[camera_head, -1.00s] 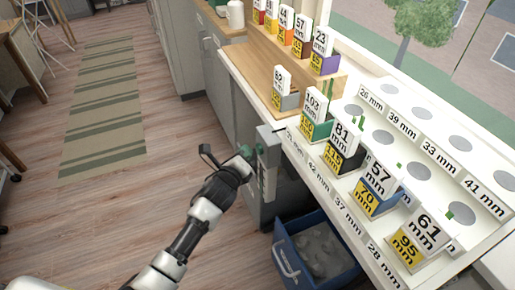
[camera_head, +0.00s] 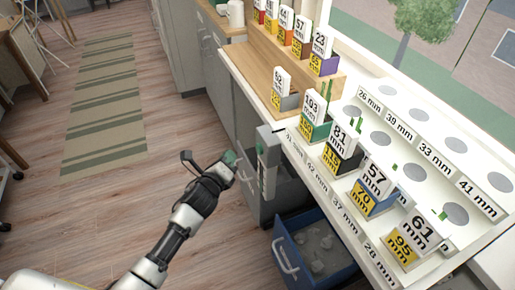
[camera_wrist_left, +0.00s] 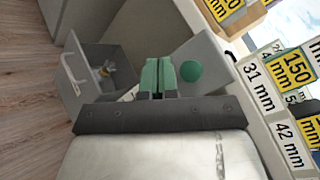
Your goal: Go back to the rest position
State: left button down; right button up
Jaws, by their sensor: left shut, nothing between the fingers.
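My left gripper (camera_head: 229,160) is in the middle of the head view, to the left of the grey cabinet front and below the counter edge. In the left wrist view its green fingers (camera_wrist_left: 160,76) are together with nothing between them. It appears clear of the furniture. My right gripper is in neither view.
An open grey drawer (camera_wrist_left: 73,84) holds a small yellow and white item. An open blue drawer (camera_head: 287,262) juts out below the counter. Several labelled boxes stand along the white counter (camera_head: 240,68).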

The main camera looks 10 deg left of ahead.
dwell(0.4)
pick_arm(q)
jog(key=s+a+f+n+g+y+p, duration=0.1)
jog(key=s+f+n+g, duration=0.2)
jog(key=s+f+n, duration=0.5)
jog(key=s+a+f+n+g+y, duration=0.1)
jog(key=s+a+f+g, duration=0.3)
jog(key=f, duration=0.8)
jog(key=s+d+f+n+g+p, duration=0.1)
jog(key=s+f+n+g, duration=0.1)
jog(key=s+f+n, duration=0.5)
jog(key=s+f+n+g, duration=0.3)
jog(key=s+f+n, duration=0.2)
jog(key=s, duration=1)
jog(key=s+f+n+g+y+p, duration=0.1)
jog(key=s+f+n+g, duration=0.3)
jog(key=s+f, duration=0.5)
jog(key=s, duration=0.7)
jog(key=shift+a+n, duration=0.35)
jog(key=shift+n, duration=0.05)
